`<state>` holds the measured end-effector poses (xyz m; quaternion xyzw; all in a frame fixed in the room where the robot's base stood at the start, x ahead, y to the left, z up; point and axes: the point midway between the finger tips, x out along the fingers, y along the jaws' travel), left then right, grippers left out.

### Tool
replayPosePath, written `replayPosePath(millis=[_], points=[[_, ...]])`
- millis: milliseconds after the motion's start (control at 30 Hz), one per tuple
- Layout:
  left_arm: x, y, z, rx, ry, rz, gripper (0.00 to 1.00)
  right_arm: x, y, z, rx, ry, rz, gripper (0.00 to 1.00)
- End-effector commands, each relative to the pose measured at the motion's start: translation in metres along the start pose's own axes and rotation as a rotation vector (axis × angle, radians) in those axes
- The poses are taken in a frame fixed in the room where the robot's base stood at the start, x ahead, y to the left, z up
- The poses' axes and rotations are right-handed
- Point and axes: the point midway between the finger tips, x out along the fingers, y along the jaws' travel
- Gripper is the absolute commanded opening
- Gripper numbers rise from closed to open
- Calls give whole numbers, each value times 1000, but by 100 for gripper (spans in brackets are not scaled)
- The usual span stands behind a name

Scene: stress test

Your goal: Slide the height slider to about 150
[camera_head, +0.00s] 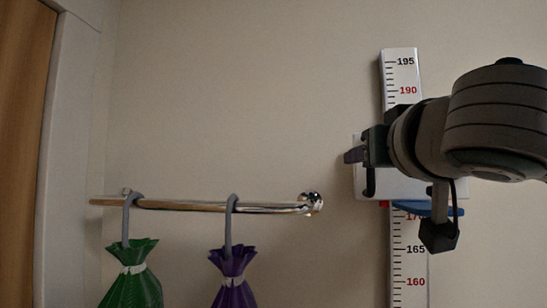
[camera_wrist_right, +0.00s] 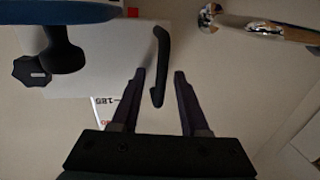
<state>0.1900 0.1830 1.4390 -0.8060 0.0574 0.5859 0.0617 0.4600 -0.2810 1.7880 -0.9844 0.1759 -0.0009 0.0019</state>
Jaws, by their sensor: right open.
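The height ruler (camera_head: 401,70) stands upright on the wall in the head view, with 195 at its top and 160 low down. The slider's white plate (camera_head: 405,187) crosses it above the 170 mark. It has a blue plate (camera_head: 414,209) and a small red marker (camera_head: 384,204) at its lower edge. My right gripper (camera_head: 353,155) is at the slider's left part; my arm hides much of the slider. In the right wrist view, my right gripper (camera_wrist_right: 158,80) is open. The slider's black curved handle (camera_wrist_right: 161,50) appears between its fingers, apparently not gripped. My left gripper is not in view.
A chrome rail (camera_head: 220,206) on the wall left of the ruler carries hooks with a green bag (camera_head: 134,280) and a purple bag (camera_head: 233,278). A black knob (camera_head: 439,236) hangs below the slider. The wall above the rail is clear.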

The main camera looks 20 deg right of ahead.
Motion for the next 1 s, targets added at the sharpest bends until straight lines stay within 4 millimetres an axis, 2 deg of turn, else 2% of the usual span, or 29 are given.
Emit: replayPosePath(millis=[133, 533, 1000], points=[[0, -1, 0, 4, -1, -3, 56, 0, 0, 0, 0, 0, 0, 45], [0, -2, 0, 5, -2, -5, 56, 0, 0, 0, 0, 0, 0, 0], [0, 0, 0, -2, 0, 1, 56, 0, 0, 0, 0, -1, 1, 0]])
